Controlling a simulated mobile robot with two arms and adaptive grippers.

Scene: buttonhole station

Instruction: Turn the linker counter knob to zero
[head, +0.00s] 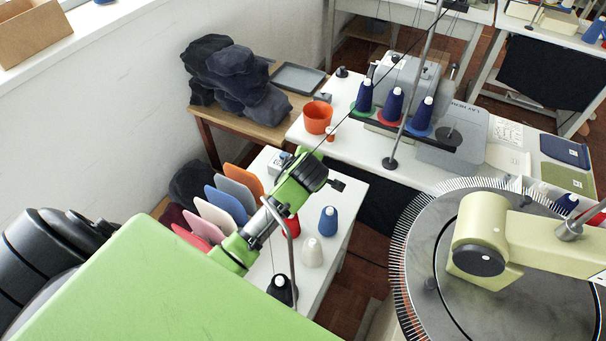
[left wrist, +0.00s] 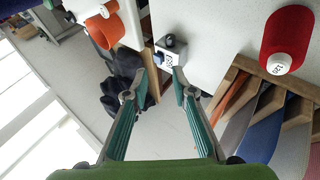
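The linker counter is a small pale box (left wrist: 168,59) with a dark number window, on the white table edge in the upper middle of the left wrist view. Its black round knob (left wrist: 169,41) stands at the box's far side in that view. In the head view part of the counter (head: 276,166) shows beside my green left wrist. My left gripper (left wrist: 159,82) is open and empty, its teal fingers spread and pointing at the counter. I cannot tell whether a fingertip touches it. The wrist hides the fingers in the head view. My right gripper is not in view.
A red cone (left wrist: 289,38) stands on the white side table (head: 338,203), with a blue cone (head: 328,221) and a cream cone (head: 312,252). Coloured panels (head: 226,200) lean in a rack beside it. An orange bin (head: 318,117) stands behind; the round linker dial (head: 430,225) is at right.

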